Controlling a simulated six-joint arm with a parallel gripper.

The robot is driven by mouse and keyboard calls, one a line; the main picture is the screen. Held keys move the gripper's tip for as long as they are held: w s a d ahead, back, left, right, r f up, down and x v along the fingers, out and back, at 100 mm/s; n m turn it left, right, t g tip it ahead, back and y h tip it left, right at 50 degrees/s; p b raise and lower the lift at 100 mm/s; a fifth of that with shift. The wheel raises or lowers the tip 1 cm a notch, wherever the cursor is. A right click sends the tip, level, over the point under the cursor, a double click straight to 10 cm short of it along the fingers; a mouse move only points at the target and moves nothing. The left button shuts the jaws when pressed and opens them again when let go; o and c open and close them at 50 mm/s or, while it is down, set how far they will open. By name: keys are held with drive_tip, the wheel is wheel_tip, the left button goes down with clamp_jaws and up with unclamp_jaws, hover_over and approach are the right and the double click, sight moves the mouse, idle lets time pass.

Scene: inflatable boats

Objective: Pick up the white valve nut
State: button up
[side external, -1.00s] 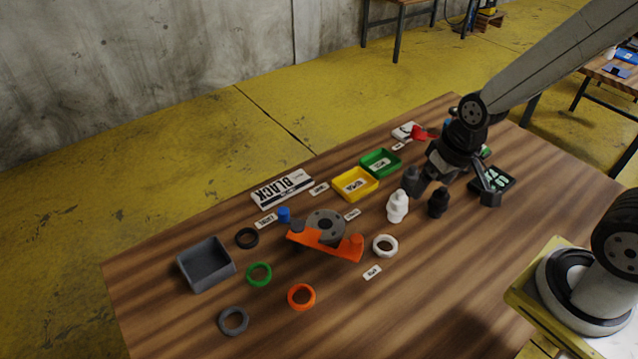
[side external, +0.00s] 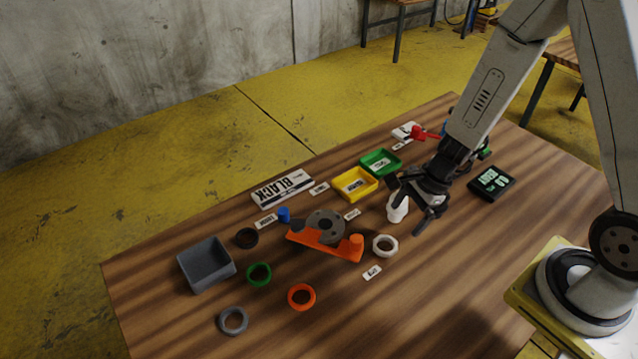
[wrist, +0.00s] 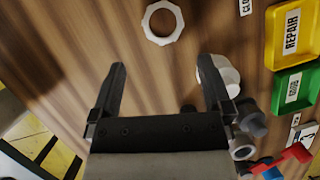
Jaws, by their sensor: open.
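The white valve nut (side external: 377,247) is a ring lying flat on the wooden table, right of the orange wrench-like tool. In the wrist view the white nut (wrist: 147,22) is whole and unobstructed at the top, ahead of the fingertips. My gripper (side external: 408,206) is open and empty above the table, to the upper right of the nut and apart from it. In the wrist view the open gripper (wrist: 163,67) has bare wood between its fingers. A white valve (side external: 396,209) stands beside the fingers and is partly hidden by my gripper.
An orange tool (side external: 325,246) with a grey disc lies left of the nut. Orange (side external: 301,307), green (side external: 250,276), grey (side external: 224,327) and black (side external: 239,240) rings lie further left. Yellow (side external: 352,196) and green (side external: 384,174) trays stand behind. Dark valves (wrist: 250,118) sit near the right finger.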

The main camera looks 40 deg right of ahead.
sight(383, 248)
drive_tip(key=shift+w+d+f+m, duration=0.1)
drive_tip(key=shift+f+m, duration=0.25)
drive_tip(key=shift+m, duration=0.2)
drive_tip(key=shift+w+d+f+m, duration=0.1)
drive_tip(key=shift+f+m, duration=0.25)
drive_tip(key=shift+m, duration=0.2)
drive_tip(key=shift+a+f, duration=0.1)
drive_tip(key=shift+x, duration=1.2)
drive_tip(key=shift+x, duration=2.6)
drive_tip(key=shift+a, duration=0.1)
drive_tip(key=c, duration=1.1)
